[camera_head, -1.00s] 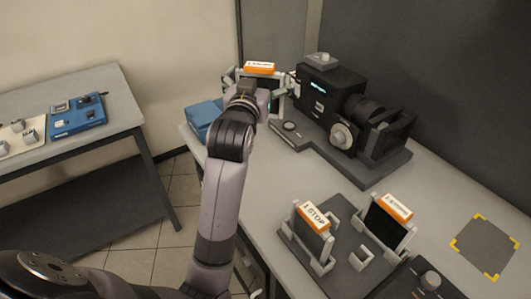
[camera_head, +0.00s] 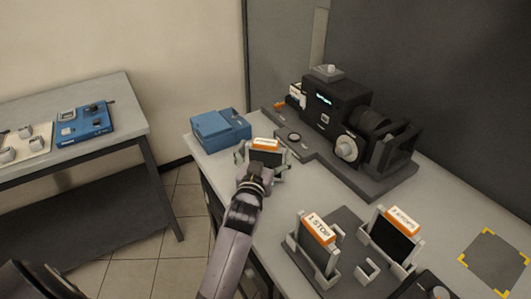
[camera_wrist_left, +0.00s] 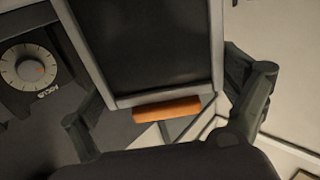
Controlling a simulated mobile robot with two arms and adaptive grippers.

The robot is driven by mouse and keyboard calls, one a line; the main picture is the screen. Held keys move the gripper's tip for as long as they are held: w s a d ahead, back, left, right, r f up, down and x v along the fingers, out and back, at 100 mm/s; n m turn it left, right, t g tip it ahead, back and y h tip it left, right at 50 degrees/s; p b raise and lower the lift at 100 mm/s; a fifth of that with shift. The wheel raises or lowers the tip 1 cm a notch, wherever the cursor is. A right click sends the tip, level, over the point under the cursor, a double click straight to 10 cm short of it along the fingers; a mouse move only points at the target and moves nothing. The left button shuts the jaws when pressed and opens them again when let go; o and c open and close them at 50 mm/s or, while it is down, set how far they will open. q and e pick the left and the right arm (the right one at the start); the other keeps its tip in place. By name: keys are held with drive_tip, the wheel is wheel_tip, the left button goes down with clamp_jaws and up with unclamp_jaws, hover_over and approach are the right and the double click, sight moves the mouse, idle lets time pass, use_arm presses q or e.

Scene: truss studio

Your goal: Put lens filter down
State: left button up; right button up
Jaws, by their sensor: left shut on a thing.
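My left gripper (camera_head: 263,160) is shut on a lens filter, a dark square pane with a pale frame and an orange label tab (camera_head: 266,144). I cannot tell whether the filter touches the table. Two more orange-tabbed filters, one marked 1 STOP (camera_head: 312,250) and another (camera_head: 390,243), stand upright in a grey rack (camera_head: 345,280). My right gripper is not in view.
A black camera device (camera_head: 335,112) stands on a dark base at the back. The blue box (camera_head: 220,130) sits at the table's left corner. A yellow-cornered grey pad (camera_head: 497,260) lies empty at right. The tabletop (camera_head: 325,192) is clear between rack and camera.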

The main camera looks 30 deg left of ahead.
use_arm(q)
drive_tip(key=shift+f, duration=0.15)
drive_tip(key=o, duration=1)
drive_tip(key=shift+f, duration=0.1)
drive_tip(key=shift+o, duration=0.2)
